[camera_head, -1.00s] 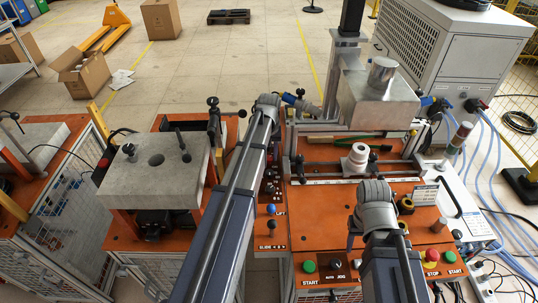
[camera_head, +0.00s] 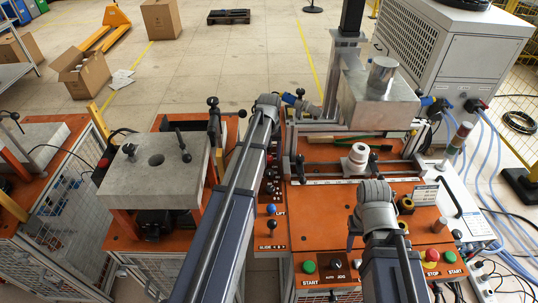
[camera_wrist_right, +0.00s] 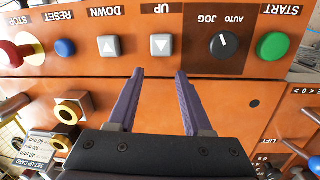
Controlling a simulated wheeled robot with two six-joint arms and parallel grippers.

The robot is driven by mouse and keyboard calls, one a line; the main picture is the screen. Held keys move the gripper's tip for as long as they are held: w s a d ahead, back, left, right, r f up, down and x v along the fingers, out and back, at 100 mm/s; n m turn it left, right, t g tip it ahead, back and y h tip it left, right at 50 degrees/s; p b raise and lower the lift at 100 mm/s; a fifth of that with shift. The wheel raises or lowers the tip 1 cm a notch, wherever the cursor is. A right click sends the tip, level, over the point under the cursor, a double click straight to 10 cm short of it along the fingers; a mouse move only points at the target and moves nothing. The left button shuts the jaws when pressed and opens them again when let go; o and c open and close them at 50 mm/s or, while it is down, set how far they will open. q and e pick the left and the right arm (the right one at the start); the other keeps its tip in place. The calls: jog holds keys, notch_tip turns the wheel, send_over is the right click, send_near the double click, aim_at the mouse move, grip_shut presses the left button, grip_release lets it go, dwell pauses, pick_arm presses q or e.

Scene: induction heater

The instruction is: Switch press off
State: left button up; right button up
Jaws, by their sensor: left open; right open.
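The press (camera_head: 380,100) stands at the back of an orange control table. Its front panel holds a red STOP button (camera_head: 432,254), which shows on a yellow plate at the left edge of the right wrist view (camera_wrist_right: 10,53). The black AUTO/JOG knob (camera_wrist_right: 223,45) has a white mark pointing up in the right wrist view. Grey DOWN (camera_wrist_right: 109,47) and UP (camera_wrist_right: 162,45) buttons and a blue RESET button (camera_wrist_right: 65,47) lie between. My right gripper (camera_wrist_right: 158,74) is open and empty, its fingertips just short of the UP and DOWN buttons in the picture. My left gripper is hidden.
A green START button (camera_head: 309,266) sits at the panel's left end, another (camera_head: 450,256) at its right. My left arm crosses the left part of the table. A white chiller (camera_head: 450,60) stands behind right.

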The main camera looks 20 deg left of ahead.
aim_at(269, 157)
pick_arm(q)
jog(key=shift+r, duration=0.15)
pick_arm(e)
jog(key=shift+r, duration=0.1)
pick_arm(q)
notch_tip(269, 157, up, 8)
jog(key=p, duration=0.8)
jog(key=shift+f, duration=0.2)
pick_arm(e)
notch_tip(269, 157, up, 8)
jog(key=shift+f, duration=0.2)
